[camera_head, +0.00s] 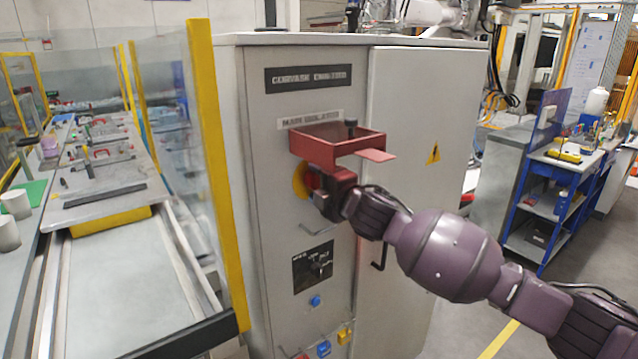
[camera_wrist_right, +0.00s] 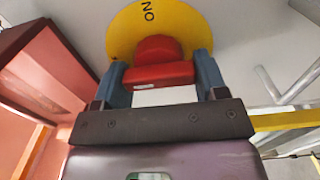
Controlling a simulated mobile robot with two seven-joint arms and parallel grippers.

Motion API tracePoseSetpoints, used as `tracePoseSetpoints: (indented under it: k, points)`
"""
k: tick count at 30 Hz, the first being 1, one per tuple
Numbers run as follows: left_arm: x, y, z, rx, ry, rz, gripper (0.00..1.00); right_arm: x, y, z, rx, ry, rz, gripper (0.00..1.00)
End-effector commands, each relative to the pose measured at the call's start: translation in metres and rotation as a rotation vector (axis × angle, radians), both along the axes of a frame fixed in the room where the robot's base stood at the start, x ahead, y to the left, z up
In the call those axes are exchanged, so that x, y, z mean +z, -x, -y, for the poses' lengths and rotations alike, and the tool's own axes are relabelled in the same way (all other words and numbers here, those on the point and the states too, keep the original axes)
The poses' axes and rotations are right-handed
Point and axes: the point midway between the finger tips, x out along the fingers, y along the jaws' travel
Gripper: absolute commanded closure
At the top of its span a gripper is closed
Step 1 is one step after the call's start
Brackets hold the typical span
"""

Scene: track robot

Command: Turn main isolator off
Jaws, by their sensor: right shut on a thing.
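The main isolator is a red knob on a yellow disc (camera_head: 299,181), on the front of a grey control cabinet (camera_head: 262,220). My right gripper (camera_head: 318,186) reaches it from the right and partly covers it. In the right wrist view, the red knob (camera_wrist_right: 158,75) sits between the two blue-grey fingers of my right gripper (camera_wrist_right: 161,70), which is shut on it. The yellow disc (camera_wrist_right: 190,22) behind shows the letters "ON" upside down in that view. My left gripper is not in view.
A red open tray (camera_head: 318,150) with a black knob (camera_head: 351,127) juts out just above the isolator; it also shows in the wrist view (camera_wrist_right: 40,70). Below are a black switch panel (camera_head: 313,267) and a blue button (camera_head: 315,301). A yellow-framed guard (camera_head: 212,150) stands at left.

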Motion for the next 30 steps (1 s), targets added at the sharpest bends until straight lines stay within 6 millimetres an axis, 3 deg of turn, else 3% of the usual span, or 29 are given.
tracePoseSetpoints:
  k: [9,10,11,23,30]
  points:
    - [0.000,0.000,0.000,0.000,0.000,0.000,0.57,0.000,0.000,0.000,0.001,0.000,0.000,0.58]
    - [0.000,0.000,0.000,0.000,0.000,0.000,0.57,0.000,0.000,0.000,0.001,0.000,0.000,0.30]
    - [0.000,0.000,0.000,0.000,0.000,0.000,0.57,0.000,0.000,0.000,0.001,0.000,0.000,0.26]
    - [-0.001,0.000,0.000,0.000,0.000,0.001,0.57,-0.001,0.005,0.004,0.000,0.000,0.000,0.26]
    - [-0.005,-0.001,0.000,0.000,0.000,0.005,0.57,-0.002,0.029,0.022,0.000,0.000,-0.001,0.26]
